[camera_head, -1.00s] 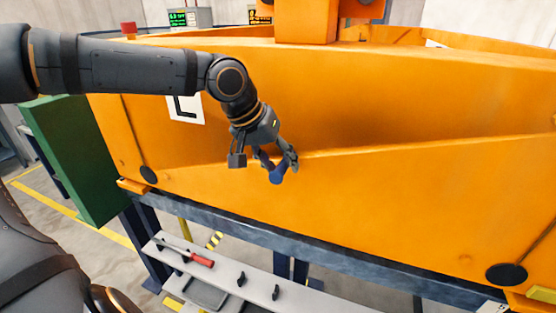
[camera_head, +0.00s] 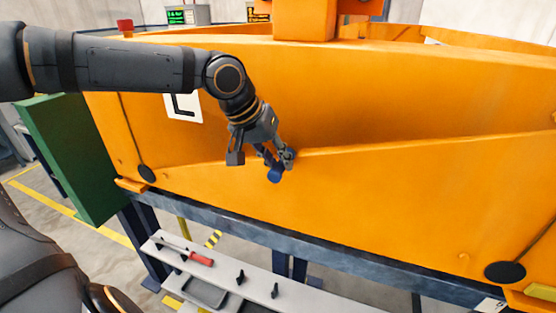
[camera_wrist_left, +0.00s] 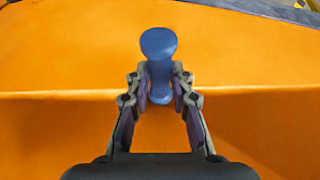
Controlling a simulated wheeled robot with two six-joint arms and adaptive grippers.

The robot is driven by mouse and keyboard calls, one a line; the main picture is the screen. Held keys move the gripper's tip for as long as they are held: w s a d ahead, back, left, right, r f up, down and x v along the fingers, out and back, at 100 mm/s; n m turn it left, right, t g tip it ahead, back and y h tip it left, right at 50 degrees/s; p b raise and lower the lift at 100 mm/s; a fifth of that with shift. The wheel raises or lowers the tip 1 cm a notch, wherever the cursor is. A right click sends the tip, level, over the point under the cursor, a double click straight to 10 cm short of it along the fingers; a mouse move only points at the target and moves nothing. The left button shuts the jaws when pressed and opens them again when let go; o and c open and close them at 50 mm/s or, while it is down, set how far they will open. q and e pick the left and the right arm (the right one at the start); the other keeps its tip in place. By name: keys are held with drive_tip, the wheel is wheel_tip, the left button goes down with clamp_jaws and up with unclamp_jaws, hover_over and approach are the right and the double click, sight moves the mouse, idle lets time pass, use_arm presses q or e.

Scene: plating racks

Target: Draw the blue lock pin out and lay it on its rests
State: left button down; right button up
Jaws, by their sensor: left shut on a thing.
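The blue lock pin (camera_head: 275,174) shows at the orange rack's front face, below a sloping ledge. It also shows in the left wrist view (camera_wrist_left: 159,45), its round blue head pointing away from my wrist. My left gripper (camera_head: 277,158) is shut on it, with one finger on each side of its narrower part (camera_wrist_left: 160,82). I cannot tell whether the pin's far end is still inside the rack. The two dark rests (camera_head: 258,285) stand on the pale shelf (camera_head: 320,300) below, with nothing lying on them. My right gripper is not in view.
The large orange rack (camera_head: 400,180) fills the middle and right. A red-handled tool (camera_head: 200,259) lies on the shelf's left part near a grey tray (camera_head: 205,293). A green panel (camera_head: 70,160) stands at the left. A blue-grey beam (camera_head: 330,258) runs above the shelf.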

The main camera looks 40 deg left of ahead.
sight(272, 172)
use_arm(q)
drive_tip(key=shift+s+d+b, duration=0.1)
drive_tip(key=shift+s+b, duration=0.25)
drive_tip(key=shift+s+d+b, duration=0.2)
drive_tip(key=shift+s+b, duration=0.35)
drive_tip(key=shift+s, duration=0.3)
drive_tip(key=shift+s+d+b, duration=0.2)
drive_tip(key=shift+s+b, duration=0.35)
drive_tip(key=shift+s, duration=0.25)
drive_tip(key=s+d+b, duration=0.2)
drive_tip(key=s+b, duration=0.3)
drive_tip(key=s, duration=0.5)
drive_tip(key=shift+s+d, duration=0.25)
drive_tip(key=c, duration=1.1)
unclamp_jaws()
